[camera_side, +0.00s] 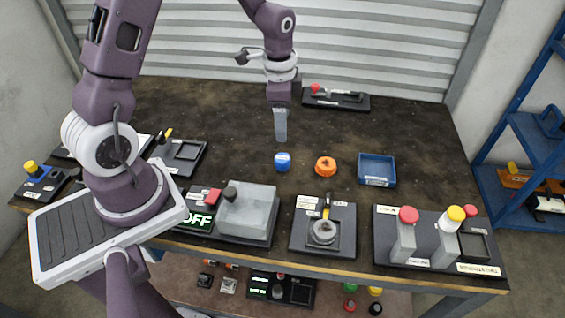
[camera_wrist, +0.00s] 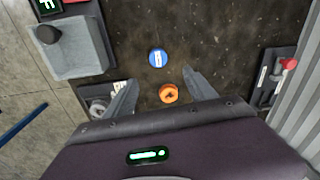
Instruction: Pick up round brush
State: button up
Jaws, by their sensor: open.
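My gripper (camera_side: 281,136) is open and empty above the table, behind the blue cap and well away from the brush. Its fingers (camera_wrist: 164,90) are spread in the wrist view, with the orange cap seen between them.
A blue cap (camera_side: 282,162), an orange cap (camera_side: 326,167) and a blue tray (camera_side: 376,171) stand mid-table. A red-switch plate (camera_side: 336,100) is at the back.

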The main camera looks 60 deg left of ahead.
jog(key=m, duration=0.1)
send_over(282, 157)
jog(key=shift+g, duration=0.4)
jog(key=f, duration=0.7)
jog(key=shift+a+f, duration=0.2)
jog(key=shift+a, duration=0.15)
jog(key=f, duration=0.4)
jog(key=d+f, duration=0.1)
jog(key=f, duration=0.1)
jog(key=shift+f, duration=0.2)
grip_shut()
notch_tip(282, 157, up, 10)
jog(key=shift+r, duration=0.1)
